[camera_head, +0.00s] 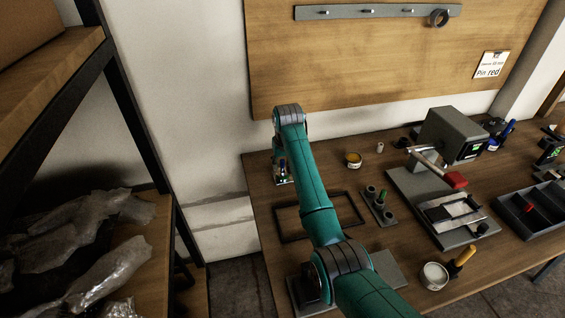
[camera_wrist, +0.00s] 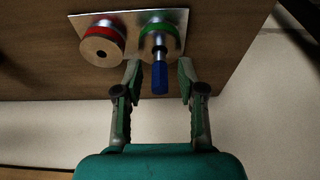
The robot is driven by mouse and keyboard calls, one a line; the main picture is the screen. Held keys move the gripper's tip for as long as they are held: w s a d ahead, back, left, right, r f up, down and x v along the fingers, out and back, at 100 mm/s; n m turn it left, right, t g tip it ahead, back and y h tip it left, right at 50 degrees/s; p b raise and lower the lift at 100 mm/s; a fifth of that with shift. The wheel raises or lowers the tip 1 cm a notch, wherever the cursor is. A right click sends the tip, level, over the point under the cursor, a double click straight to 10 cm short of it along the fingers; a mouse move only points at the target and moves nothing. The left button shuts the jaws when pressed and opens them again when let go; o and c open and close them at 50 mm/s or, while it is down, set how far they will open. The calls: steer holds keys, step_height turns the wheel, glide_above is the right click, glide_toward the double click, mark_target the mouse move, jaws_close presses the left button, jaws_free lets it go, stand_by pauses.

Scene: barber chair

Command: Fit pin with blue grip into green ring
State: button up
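A metal plate (camera_wrist: 128,22) near the table's edge bears a red ring (camera_wrist: 103,33) and a green ring (camera_wrist: 158,32) in the wrist view. The pin with blue grip (camera_wrist: 160,80) has its metal shank at the green ring and appears to stand in it; how deep it sits I cannot tell. The red ring holds a pale round piece with a dark centre hole. My gripper (camera_wrist: 160,78) is open, one finger on each side of the blue grip, with visible gaps on both sides. In the head view the plate (camera_head: 283,181) shows small beneath my arm's end.
A small block with several sockets (camera_head: 378,207) and a black frame (camera_head: 290,237) lie near my arm. A note on the board (camera_head: 491,65) reads "Pin red".

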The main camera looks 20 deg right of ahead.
steer(key=shift+r, duration=0.1)
steer(key=v, duration=1.2)
stand_by(0.4)
